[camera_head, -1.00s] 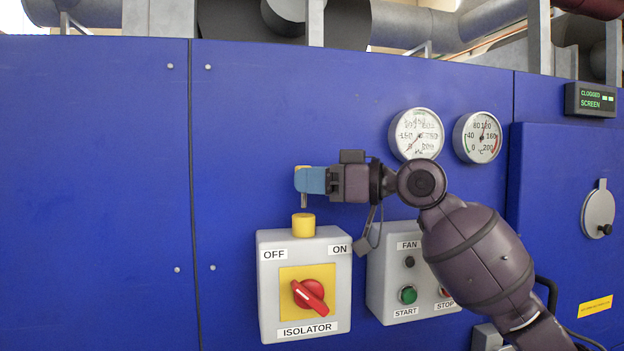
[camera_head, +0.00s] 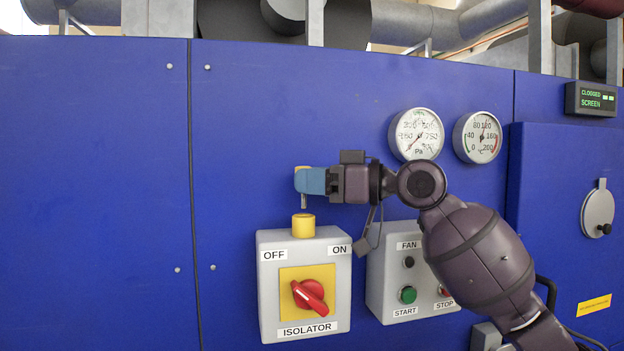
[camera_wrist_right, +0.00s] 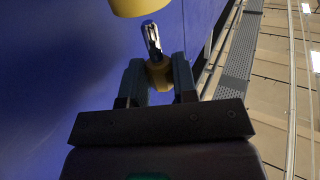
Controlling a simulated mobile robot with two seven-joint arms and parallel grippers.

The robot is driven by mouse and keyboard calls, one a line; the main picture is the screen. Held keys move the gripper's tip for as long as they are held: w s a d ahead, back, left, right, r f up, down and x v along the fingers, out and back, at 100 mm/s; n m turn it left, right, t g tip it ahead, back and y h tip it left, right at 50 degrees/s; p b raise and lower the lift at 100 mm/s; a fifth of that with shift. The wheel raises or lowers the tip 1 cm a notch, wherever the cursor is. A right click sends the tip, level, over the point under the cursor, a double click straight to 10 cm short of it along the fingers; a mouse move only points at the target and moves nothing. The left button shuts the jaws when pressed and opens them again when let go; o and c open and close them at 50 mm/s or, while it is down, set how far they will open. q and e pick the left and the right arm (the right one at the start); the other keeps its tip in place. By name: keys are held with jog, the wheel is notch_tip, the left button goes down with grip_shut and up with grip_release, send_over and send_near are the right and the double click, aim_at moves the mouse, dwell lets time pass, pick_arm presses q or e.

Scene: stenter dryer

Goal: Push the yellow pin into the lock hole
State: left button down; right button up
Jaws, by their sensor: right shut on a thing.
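The yellow pin has a metal shaft (camera_head: 303,201) and a yellow head (camera_wrist_right: 160,74). My right gripper (camera_head: 310,181) is shut on the yellow head, with its blue fingers (camera_wrist_right: 158,84) on either side of it. The shaft points down from the fingers in the head view. The yellow lock collar (camera_head: 303,226) stands on top of the grey isolator box, just below the pin tip, with a small gap in the head view. The collar also shows at the top of the wrist view (camera_wrist_right: 140,6). The hole itself is hidden. My left gripper is out of view.
The grey isolator box (camera_head: 267,315) has a red knob (camera_head: 308,295) on a yellow plate. A fan box (camera_head: 380,290) with buttons is to its right. Two round gauges (camera_head: 416,134) are on the blue panel (camera_head: 100,180).

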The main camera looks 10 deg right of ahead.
aim_at(312, 216)
jog(key=shift+f+b, duration=0.95)
jog(key=shift+f, duration=1)
jog(key=o, duration=1)
jog(key=b+v, duration=0.2)
jog(key=v, duration=0.8)
jog(key=shift+s+d, duration=0.25)
jog(key=shift+d, duration=0.05)
